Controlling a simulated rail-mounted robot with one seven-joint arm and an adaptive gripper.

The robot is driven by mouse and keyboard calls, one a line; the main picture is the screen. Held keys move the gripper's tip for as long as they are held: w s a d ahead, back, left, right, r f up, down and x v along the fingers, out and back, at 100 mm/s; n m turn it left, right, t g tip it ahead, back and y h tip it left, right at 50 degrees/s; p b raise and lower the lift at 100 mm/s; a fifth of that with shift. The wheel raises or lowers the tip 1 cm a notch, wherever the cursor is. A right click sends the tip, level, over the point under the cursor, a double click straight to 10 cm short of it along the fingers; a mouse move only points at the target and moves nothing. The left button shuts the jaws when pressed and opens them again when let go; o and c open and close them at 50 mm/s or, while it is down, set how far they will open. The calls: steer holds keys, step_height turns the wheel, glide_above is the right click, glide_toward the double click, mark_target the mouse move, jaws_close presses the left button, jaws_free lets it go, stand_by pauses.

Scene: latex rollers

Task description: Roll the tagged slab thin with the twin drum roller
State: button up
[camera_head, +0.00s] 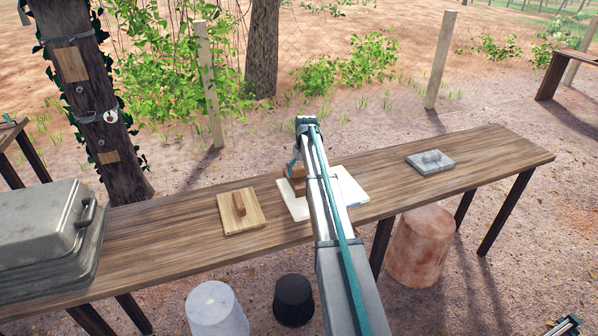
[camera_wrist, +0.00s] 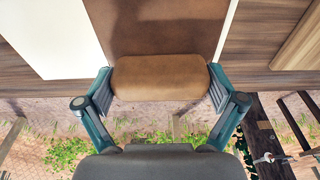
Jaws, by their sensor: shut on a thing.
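A white slab or sheet (camera_head: 350,188) lies on the wooden table, partly hidden behind my arm. A brown block-like thing (camera_head: 296,187) is over the slab's left part. My gripper (camera_head: 294,168) is at this brown thing. In the wrist view my gripper (camera_wrist: 160,82) is shut on the brown thing's rounded handle (camera_wrist: 160,75), with a finger at each end. A flat brown face shows beyond the handle, and white slab (camera_wrist: 50,35) shows beside it. I cannot tell whether the brown thing touches the slab. I see no tag and no clear twin drum roller.
The long table (camera_head: 160,235) also bears a wooden board with a handle (camera_head: 240,211), a grey plate with a handle (camera_head: 430,161) and a large metal case (camera_head: 45,235). The table's right end is clear. Pale, dark and reddish cylindrical things stand on the ground in front.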

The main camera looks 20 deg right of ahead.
steer(key=shift+s+d, duration=0.2)
steer(key=shift+d, duration=2.35)
steer(key=shift+s+d+f, duration=0.1)
steer(key=shift+s+d, duration=0.05)
steer(key=shift+d, duration=1.45)
steer(key=shift+s+d+f, duration=0.1)
steer(key=shift+d, duration=1.5)
steer(key=shift+s+d+r, duration=0.1)
steer(key=shift+d, duration=1.55)
steer(key=shift+s+d+r, duration=0.1)
steer(key=shift+d, duration=1.5)
steer(key=shift+w+a+f, duration=0.1)
steer(key=shift+w+a, duration=0.05)
steer(key=shift+a, duration=2.4)
steer(key=shift+w+a+f, duration=0.1)
steer(key=shift+a, duration=2.4)
steer(key=shift+w+a+r, duration=0.1)
steer(key=shift+w+a, duration=0.05)
steer(key=shift+a, duration=1.5)
steer(key=shift+w+a+r, duration=0.1)
steer(key=shift+w+a, duration=0.05)
steer(key=shift+a, duration=1.5)
steer(key=shift+w+a+f, duration=0.1)
steer(key=shift+w+a, duration=0.05)
steer(key=shift+a, duration=1.45)
steer(key=shift+w+a+f, duration=0.1)
steer(key=shift+w+a, duration=0.05)
steer(key=shift+a, duration=1.4)
steer(key=shift+r, duration=0.1)
